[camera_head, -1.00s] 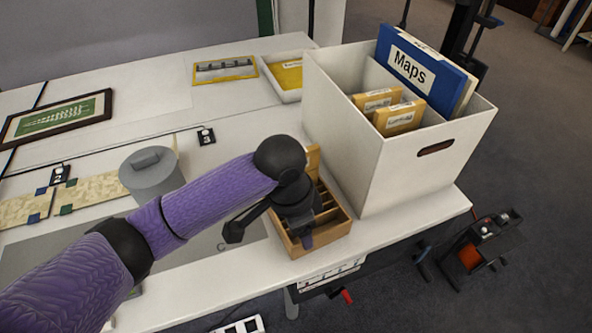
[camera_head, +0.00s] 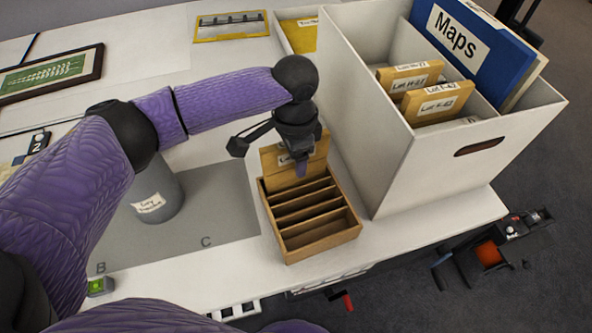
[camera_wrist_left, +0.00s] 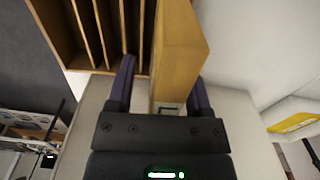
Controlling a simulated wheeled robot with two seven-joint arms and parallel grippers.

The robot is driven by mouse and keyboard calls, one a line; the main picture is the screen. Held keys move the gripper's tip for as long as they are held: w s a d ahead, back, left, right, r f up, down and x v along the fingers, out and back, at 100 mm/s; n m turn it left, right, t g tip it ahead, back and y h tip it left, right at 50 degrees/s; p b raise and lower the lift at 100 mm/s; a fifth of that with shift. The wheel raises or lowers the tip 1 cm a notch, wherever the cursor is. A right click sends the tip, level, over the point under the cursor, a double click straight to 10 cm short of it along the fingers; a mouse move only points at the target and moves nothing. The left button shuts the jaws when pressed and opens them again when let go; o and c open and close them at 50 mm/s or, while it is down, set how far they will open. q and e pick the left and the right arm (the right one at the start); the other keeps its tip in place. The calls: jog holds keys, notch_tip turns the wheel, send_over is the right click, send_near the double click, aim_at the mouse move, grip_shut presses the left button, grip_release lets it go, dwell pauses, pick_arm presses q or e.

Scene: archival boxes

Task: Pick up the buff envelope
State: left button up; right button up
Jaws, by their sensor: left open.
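A buff envelope (camera_head: 272,162) with a white label stands upright at the back of a small wooden slotted rack (camera_head: 310,252). My left gripper (camera_head: 301,164) is over it and hides part of it and of its label. In the left wrist view the envelope (camera_wrist_left: 181,48) shows between the two open fingers of my left gripper (camera_wrist_left: 160,90), one on each side. The rack's slots (camera_wrist_left: 98,32) lie on the left finger's side. I cannot tell whether either finger touches the envelope. My right gripper is not in view.
A white box (camera_head: 420,178) with a blue Maps folder (camera_head: 440,55) and labelled buff envelopes (camera_head: 437,101) stands close right of the rack. A grey canister (camera_head: 158,192) stands left on a grey mat (camera_head: 220,207). The table's front edge is near the rack.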

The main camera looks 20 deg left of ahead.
pick_arm(q)
jog(key=shift+r, duration=0.1)
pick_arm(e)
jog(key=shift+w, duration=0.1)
pick_arm(q)
jog(key=shift+c, duration=0.6)
grip_shut()
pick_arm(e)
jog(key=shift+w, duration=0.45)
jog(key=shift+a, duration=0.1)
